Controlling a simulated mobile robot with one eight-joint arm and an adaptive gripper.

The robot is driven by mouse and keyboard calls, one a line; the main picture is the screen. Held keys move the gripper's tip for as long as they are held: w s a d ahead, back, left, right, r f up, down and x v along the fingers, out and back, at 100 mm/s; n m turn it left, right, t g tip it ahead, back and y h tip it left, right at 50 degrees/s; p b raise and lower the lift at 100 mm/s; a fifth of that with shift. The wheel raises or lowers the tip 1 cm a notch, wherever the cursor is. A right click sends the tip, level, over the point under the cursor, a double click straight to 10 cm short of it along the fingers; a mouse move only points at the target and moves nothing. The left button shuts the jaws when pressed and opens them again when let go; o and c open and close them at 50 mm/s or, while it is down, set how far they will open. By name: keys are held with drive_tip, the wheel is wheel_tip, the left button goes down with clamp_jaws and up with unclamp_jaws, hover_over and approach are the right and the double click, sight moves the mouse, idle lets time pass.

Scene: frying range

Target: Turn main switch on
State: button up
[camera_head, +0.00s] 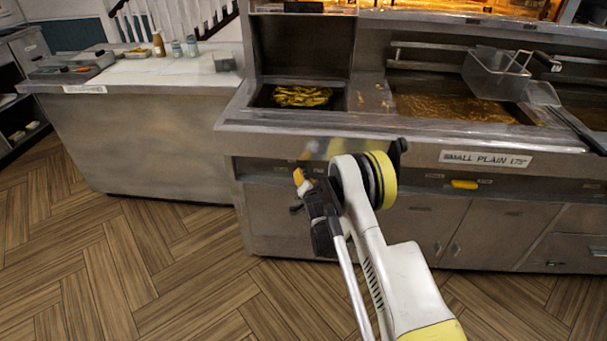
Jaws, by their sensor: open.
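The steel frying range (290,140) fills the middle and right of the head view. No part of it is clearly marked as the main switch. A yellow, handle-like part (464,184) sits on its front panel below the "SMALL PLAIN" label, with a small dark control (433,176) to its left. My gripper (303,178) is open, with yellow-orange fingertips, in front of the left part of the range front. It is left of the yellow part and apart from it. My arm hides part of the front panel, so a switch there could be covered.
Chips (302,96) lie in a pan at the range's left. A fry basket (497,72) hangs over the oil vat (440,106). A counter (140,130) with bottles and trays stands at left. The wooden floor (150,265) in front is clear.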

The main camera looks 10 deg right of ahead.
drive_tip(key=b+x, duration=0.1)
drive_tip(key=x, duration=0.3)
drive_tip(key=shift+w, duration=0.15)
clamp_jaws()
drive_tip(key=n+g+h, duration=0.1)
drive_tip(key=n, duration=0.1)
drive_tip(key=shift+a+r+n, duration=0.1)
drive_tip(key=shift+a+n, duration=0.05)
drive_tip(key=shift+n, duration=0.25)
drive_tip(key=n+h, duration=0.2)
drive_tip(key=n, duration=0.1)
drive_tip(key=shift+w+a+g, duration=0.1)
drive_tip(key=shift+a+g, duration=0.05)
drive_tip(key=shift+g, duration=0.25)
drive_tip(key=shift+n+h, duration=0.3)
